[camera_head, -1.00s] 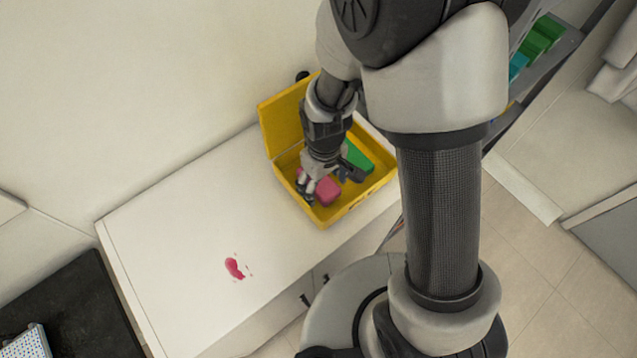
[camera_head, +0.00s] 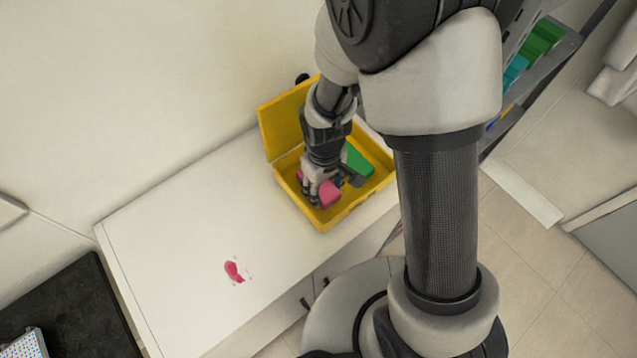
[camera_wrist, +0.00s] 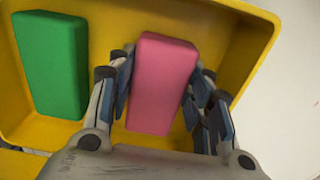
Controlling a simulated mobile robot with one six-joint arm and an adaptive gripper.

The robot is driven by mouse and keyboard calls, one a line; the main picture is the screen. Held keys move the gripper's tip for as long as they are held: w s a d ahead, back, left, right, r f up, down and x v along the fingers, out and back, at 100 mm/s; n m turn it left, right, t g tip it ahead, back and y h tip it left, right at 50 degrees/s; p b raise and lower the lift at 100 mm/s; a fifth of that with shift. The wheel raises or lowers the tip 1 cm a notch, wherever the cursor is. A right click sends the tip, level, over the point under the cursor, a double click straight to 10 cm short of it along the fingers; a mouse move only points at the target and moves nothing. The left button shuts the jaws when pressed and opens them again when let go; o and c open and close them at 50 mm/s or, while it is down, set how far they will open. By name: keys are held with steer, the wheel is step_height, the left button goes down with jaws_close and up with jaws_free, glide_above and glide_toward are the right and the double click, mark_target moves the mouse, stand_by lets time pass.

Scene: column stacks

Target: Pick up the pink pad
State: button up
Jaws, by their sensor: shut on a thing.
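The pink pad (camera_wrist: 160,80) is a rectangular block inside the yellow box (camera_head: 347,212). My gripper (camera_wrist: 158,95) has one finger on each long side of it and is shut on it. In the head view the pink pad (camera_head: 330,194) shows at the gripper's (camera_head: 318,190) fingers, partly hidden by them. I cannot tell whether it is lifted off the box floor. A green pad (camera_wrist: 50,62) lies beside it in the same box, apart from my fingers; it also shows in the head view (camera_head: 358,161).
The box's lid (camera_head: 283,118) stands open at the back. A red smear (camera_head: 234,271) marks the white counter (camera_head: 180,240), which is otherwise clear left of the box. A shelf with green blocks (camera_head: 541,39) is at the upper right.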

mark_target(323, 187)
step_height(323, 187, up, 20)
steer(key=p, duration=0.6)
